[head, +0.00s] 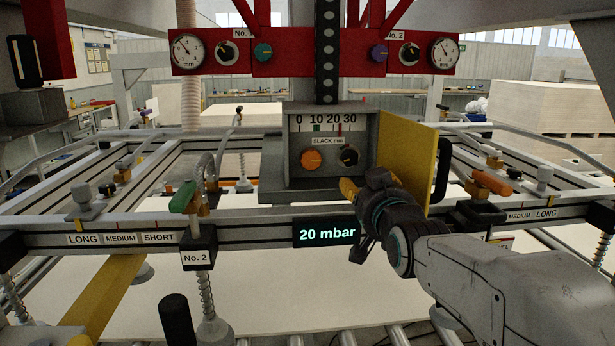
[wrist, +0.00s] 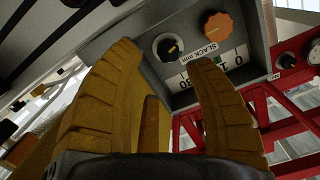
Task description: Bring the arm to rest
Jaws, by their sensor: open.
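My arm (head: 455,270) reaches in from the lower right in the head view. My gripper (head: 350,187) is in front of the lower right part of the grey slack box (head: 290,165). In the wrist view my gripper (wrist: 175,95) shows two yellow ribbed fingers spread apart with nothing between them. The box's orange knob (head: 311,159) and black knob (head: 348,155) both show, and the fingers look apart from them. The black knob (wrist: 168,46) lies beyond the gap between the fingers in the wrist view.
The box's yellow door (head: 408,160) stands open right beside my gripper. A display (head: 327,233) reading 20 mbar is on the rail below. A green-handled valve (head: 184,197) is left and an orange-handled one (head: 491,182) right. Red gauge panels (head: 280,52) are above.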

